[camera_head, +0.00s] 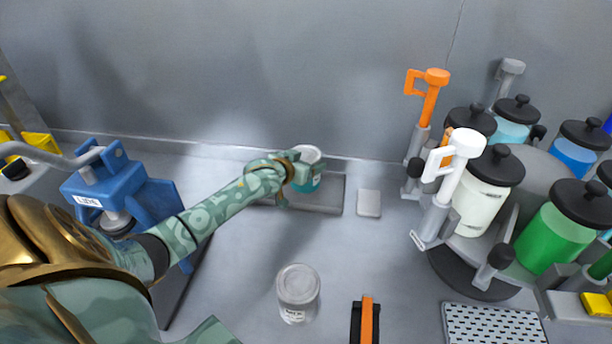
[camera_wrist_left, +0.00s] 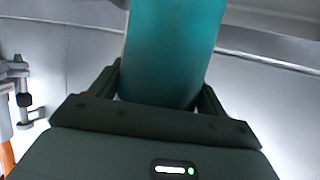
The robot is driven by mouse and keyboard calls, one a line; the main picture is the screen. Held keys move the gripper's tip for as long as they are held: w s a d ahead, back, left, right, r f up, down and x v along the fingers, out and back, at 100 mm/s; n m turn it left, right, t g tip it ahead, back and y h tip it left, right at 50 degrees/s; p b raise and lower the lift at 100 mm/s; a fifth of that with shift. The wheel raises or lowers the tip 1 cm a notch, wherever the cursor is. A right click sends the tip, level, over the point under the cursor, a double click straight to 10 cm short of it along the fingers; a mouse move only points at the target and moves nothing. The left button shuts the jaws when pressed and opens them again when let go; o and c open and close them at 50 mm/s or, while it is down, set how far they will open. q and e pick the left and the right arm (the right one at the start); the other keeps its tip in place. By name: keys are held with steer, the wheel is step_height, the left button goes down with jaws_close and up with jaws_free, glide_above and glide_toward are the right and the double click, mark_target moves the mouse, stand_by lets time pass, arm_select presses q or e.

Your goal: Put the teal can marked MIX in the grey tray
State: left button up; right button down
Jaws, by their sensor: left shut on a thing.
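The teal can (camera_head: 308,182) is between the fingers of my left gripper (camera_head: 294,172), over the grey tray (camera_head: 328,195) by the back wall. In the left wrist view the teal can (camera_wrist_left: 176,50) fills the space between the fingers of my left gripper (camera_wrist_left: 160,92), which is shut on it. The can looks upright, with a pale top. No MIX marking shows on the sides I see. I cannot tell whether its base touches the tray. My right gripper is not in view.
A clear can with a grey lid (camera_head: 297,290) stands in front of the tray. A small grey block (camera_head: 368,203) lies right of it. A blue machine (camera_head: 120,185) is at left. A carousel of paint jars (camera_head: 485,190) is at right. An orange-black tool (camera_head: 366,320) lies at the front.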

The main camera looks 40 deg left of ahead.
arm_select(q)
steer(key=shift+w+a+f, duration=0.1)
steer(key=shift+w+f, duration=0.1)
steer(key=shift+w, duration=0.05)
steer(key=shift+f+b, duration=0.65)
steer(key=shift+f, duration=0.95)
steer(key=shift+f, duration=0.1)
steer(key=o, duration=1.5)
steer(key=p+v, duration=0.4)
steer(key=v, duration=0.8)
